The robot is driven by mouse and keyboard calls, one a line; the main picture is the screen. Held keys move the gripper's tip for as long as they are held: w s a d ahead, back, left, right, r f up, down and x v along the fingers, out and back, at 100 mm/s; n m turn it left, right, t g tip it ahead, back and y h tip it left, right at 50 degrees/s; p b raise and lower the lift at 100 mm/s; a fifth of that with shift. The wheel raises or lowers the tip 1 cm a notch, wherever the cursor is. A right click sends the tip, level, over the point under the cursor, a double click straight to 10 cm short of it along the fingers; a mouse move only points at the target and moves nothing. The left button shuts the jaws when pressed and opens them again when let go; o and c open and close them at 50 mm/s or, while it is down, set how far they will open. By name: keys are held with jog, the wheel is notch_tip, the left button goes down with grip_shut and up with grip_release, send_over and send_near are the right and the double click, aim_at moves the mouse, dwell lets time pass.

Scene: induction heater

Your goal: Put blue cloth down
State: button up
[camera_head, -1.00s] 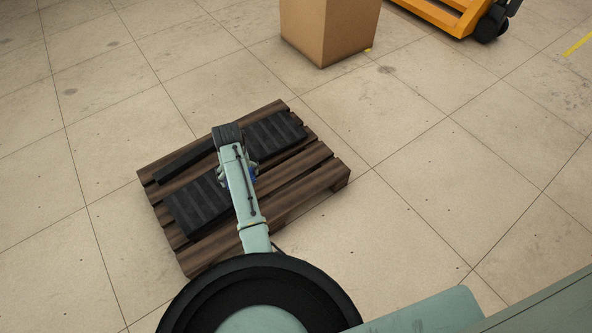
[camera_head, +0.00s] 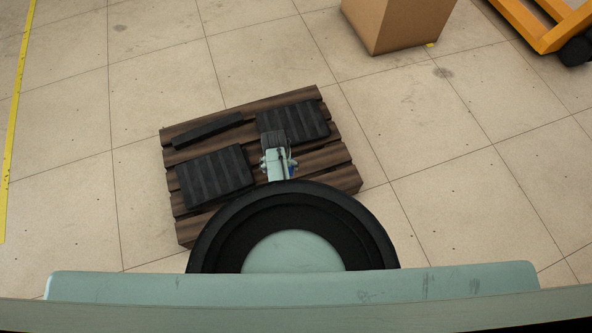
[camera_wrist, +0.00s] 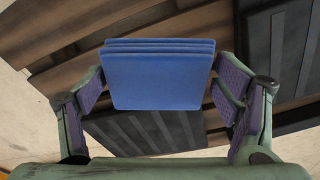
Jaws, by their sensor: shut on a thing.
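The blue cloth (camera_wrist: 157,78) is a folded, layered rectangle in the wrist view. My gripper (camera_wrist: 157,82) is shut on it, with a purple-padded finger at its left and right edges. The cloth is above the wooden pallet (camera_wrist: 200,28), and I cannot tell how high. In the head view, my gripper (camera_head: 278,166) is over the pallet (camera_head: 328,161), between two dark ribbed pads. There the cloth is mostly hidden by my arm, with only a small blue bit (camera_head: 292,171) showing.
On the pallet lie a dark ribbed pad at left (camera_head: 216,177), another at upper right (camera_head: 305,121), and a dark bar (camera_head: 207,131). A cardboard box (camera_head: 395,25) and an orange pallet truck (camera_head: 545,22) stand beyond. The floor around the pallet is clear.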

jog(key=s+f+p, duration=0.1)
jog(key=s, duration=0.3)
jog(key=s+a+f+p, duration=0.1)
jog(key=s+p, duration=0.1)
jog(key=s, duration=0.3)
jog(key=s+a+f+p, duration=0.1)
jog(key=s+p, duration=0.1)
jog(key=s, duration=0.2)
jog(key=shift+s+a+f, duration=0.15)
jog(key=shift+s+f, duration=0.05)
jog(key=shift+f, duration=0.1)
jog(key=b, duration=0.8)
send_over(294, 179)
jog(key=s, duration=0.1)
jog(key=shift+s+a+f, duration=0.1)
jog(key=shift+a+f, duration=0.1)
jog(key=shift+f, duration=0.95)
jog(key=f+b, duration=0.1)
jog(key=b, duration=0.1)
jog(key=f+b, duration=0.1)
jog(key=f, duration=0.1)
jog(key=shift+w+d+f+b, duration=0.15)
jog(key=shift+w+d+b, duration=0.05)
jog(key=shift+w+b, duration=0.2)
jog(key=shift+f, duration=0.25)
jog(key=o, duration=1)
jog(key=shift+r, duration=0.1)
jog(key=shift+c, duration=0.2)
